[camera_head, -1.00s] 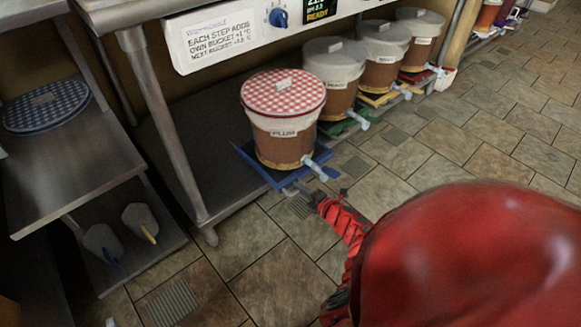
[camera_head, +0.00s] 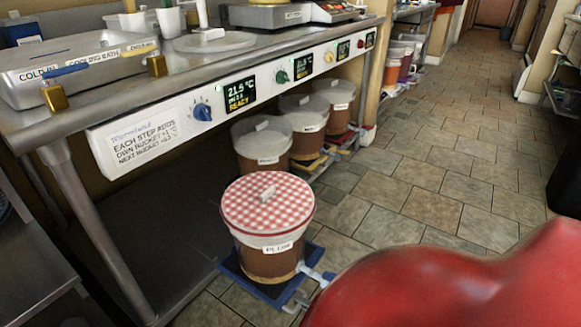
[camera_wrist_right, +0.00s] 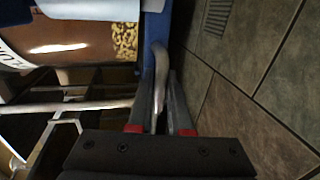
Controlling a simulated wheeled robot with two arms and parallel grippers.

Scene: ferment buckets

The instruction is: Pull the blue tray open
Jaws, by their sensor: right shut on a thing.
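The blue tray (camera_head: 232,274) lies low by the floor and stands out from under the bench, forward of the row of buckets. The plum bucket (camera_head: 265,262), with a red-checked cloth lid, stands upright on it. A metal handle (camera_wrist_right: 160,72) runs along the tray's outer side. My right gripper (camera_wrist_right: 161,128) is shut on this handle, which sits between its red-marked fingers in the right wrist view. In the head view my red arm hides most of that gripper. My left gripper is not in view.
A bucket tap (camera_head: 318,273) sticks out near my right arm. Several grey-lidded buckets (camera_head: 262,140) stand in a row behind. The bench leg (camera_head: 95,225) is to the left. The tiled floor (camera_head: 430,180) at right is clear.

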